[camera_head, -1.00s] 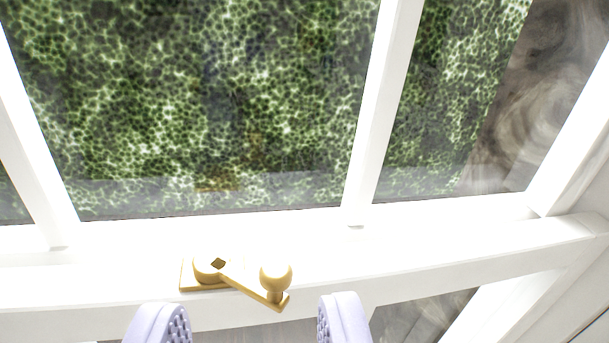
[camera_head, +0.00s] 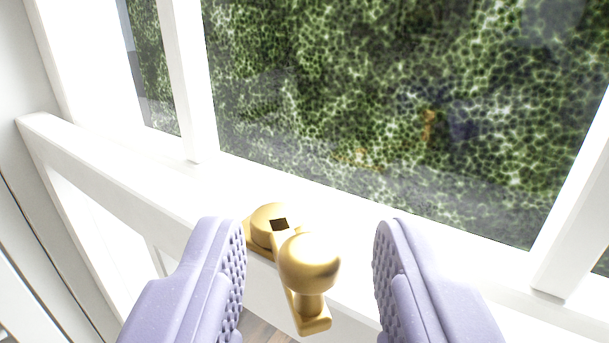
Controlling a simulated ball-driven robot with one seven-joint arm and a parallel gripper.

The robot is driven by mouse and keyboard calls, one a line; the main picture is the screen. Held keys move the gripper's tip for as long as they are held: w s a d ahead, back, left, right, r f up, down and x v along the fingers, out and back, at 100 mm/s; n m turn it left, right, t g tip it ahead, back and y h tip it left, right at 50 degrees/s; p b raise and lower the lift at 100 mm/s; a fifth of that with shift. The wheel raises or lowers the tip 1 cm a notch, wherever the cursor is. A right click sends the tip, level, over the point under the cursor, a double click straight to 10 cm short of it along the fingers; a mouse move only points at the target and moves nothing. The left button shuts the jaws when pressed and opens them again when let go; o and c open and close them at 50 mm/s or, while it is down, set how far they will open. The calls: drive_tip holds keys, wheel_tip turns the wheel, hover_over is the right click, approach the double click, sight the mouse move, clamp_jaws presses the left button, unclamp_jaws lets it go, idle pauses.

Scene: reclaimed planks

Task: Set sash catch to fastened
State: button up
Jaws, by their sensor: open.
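The brass sash catch sits on the white meeting rail of the window. Its round pivot (camera_head: 268,222) with a dark square on top is at the back. Its arm points toward me, past the rail's near edge, and ends in a round knob (camera_head: 309,260) on a short stem. My gripper (camera_head: 310,260) is open, with one lilac padded finger left of the knob and one right of it. The knob shows between the fingers with a gap on each side, wider on the right. I cannot tell how far the fingertips are from it in depth.
The white rail (camera_head: 110,170) runs across the view, with upright white bars (camera_head: 187,80) and glass (camera_head: 400,90) behind it. A white frame side stands at the left. Below the rail there is open space and a bit of plank floor (camera_head: 262,330).

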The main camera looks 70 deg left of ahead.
drive_tip(key=shift+x, duration=1.15)
clamp_jaws()
drive_tip(key=shift+r+p, duration=0.1)
drive_tip(key=shift+p, duration=0.25)
drive_tip(key=g+p, duration=0.1)
drive_tip(key=n+g+p, duration=0.1)
drive_tip(key=p, duration=0.1)
drive_tip(key=shift+w+r+p, duration=0.25)
drive_tip(key=shift+w+p, duration=0.05)
drive_tip(key=shift+w, duration=0.05)
drive_tip(key=n+g+p, duration=0.1)
drive_tip(key=g+p, duration=0.1)
drive_tip(key=w+n+g+p, duration=0.1)
drive_tip(key=g+p, duration=0.1)
drive_tip(key=p, duration=0.1)
drive_tip(key=n+g+p, duration=0.2)
drive_tip(key=shift+w+a+y, duration=0.25)
drive_tip(key=shift+w+y, duration=0.05)
drive_tip(key=shift+w+a+f+n+g+h+p, duration=0.1)
drive_tip(key=shift+w+n+g+h+p, duration=0.1)
drive_tip(key=shift+n+g+p, duration=0.45)
drive_tip(key=shift+w+a+f+n+g+h+p, duration=0.1)
drive_tip(key=shift+n+g+h+p, duration=0.2)
drive_tip(key=shift+g, duration=0.6)
drive_tip(key=shift+w+a+f+n+g+h+p, duration=0.1)
drive_tip(key=shift+w+n+g+p, duration=0.05)
drive_tip(key=shift+n+g+p, duration=0.45)
